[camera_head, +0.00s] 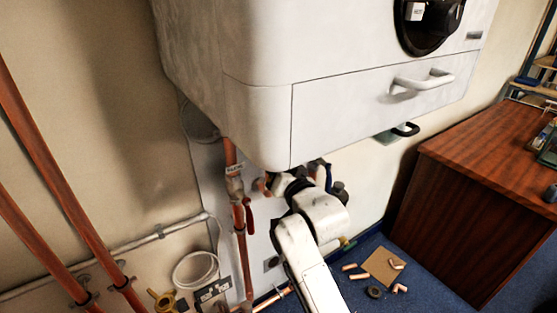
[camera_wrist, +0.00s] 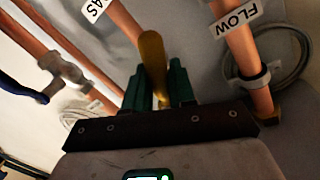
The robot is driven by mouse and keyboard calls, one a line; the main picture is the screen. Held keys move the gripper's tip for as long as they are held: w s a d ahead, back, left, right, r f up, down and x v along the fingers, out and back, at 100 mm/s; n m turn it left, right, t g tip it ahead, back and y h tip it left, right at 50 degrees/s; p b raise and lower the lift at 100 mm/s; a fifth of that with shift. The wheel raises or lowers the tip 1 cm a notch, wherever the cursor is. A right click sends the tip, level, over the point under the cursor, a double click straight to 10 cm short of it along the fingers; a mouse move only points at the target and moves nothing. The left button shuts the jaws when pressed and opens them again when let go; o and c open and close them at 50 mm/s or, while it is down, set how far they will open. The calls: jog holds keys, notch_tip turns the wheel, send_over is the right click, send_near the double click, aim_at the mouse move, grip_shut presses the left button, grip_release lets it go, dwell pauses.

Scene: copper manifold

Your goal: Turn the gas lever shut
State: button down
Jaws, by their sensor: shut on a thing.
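The yellow gas lever (camera_wrist: 152,58) stands upright in the middle of the wrist view, in front of a copper pipe (camera_wrist: 122,18) with a partly cut-off label that seems to read GAS. My gripper (camera_wrist: 157,86) has dark green fingers, one on each side of the lever, and is shut on it. The lever's pivot and valve body are not clearly visible. In the head view my white arm reaches under the white boiler (camera_head: 265,110), and the boiler's lower edge hides the gripper and the lever there.
A copper pipe labelled FLOW (camera_wrist: 238,45) runs close to the right of my gripper. A blue-handled valve (camera_wrist: 22,88) is at the left. A red lever (camera_head: 249,216) hangs beside a pipe. A wooden cabinet (camera_head: 470,200) stands right; copper offcuts (camera_head: 357,276) lie on the blue floor.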

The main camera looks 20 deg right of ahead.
jog(key=m+p, duration=0.1)
jog(key=a+r+m+p, duration=0.1)
jog(key=shift+s+m, duration=0.1)
jog(key=shift+m, duration=0.2)
jog(key=m+p, duration=0.1)
jog(key=p, duration=0.1)
jog(key=r+m+p, duration=0.1)
jog(key=m, duration=0.1)
jog(key=shift+s+a+g+y+p, duration=0.1)
jog(key=shift+a+g+y+p, duration=0.25)
jog(key=shift+g+y+p, duration=0.05)
jog(key=m+p, duration=0.1)
jog(key=r+m+p, duration=0.1)
jog(key=m+p, duration=0.1)
jog(key=shift+s+a+r+y, duration=0.1)
jog(key=shift+a+y, duration=0.1)
jog(key=shift+y, duration=0.2)
jog(key=shift+r+m+g+y+p, duration=0.15)
jog(key=shift+r+m+p, duration=0.05)
jog(key=shift+m+p, duration=0.5)
jog(key=shift+r+m+g+y+p, duration=0.15)
jog(key=shift+m+p, duration=0.45)
jog(key=shift+p, duration=0.15)
jog(key=c, duration=1.1)
grip_release()
jog(key=v, duration=1)
jog(key=shift+s+d, duration=0.15)
jog(key=shift+s, duration=0.25)
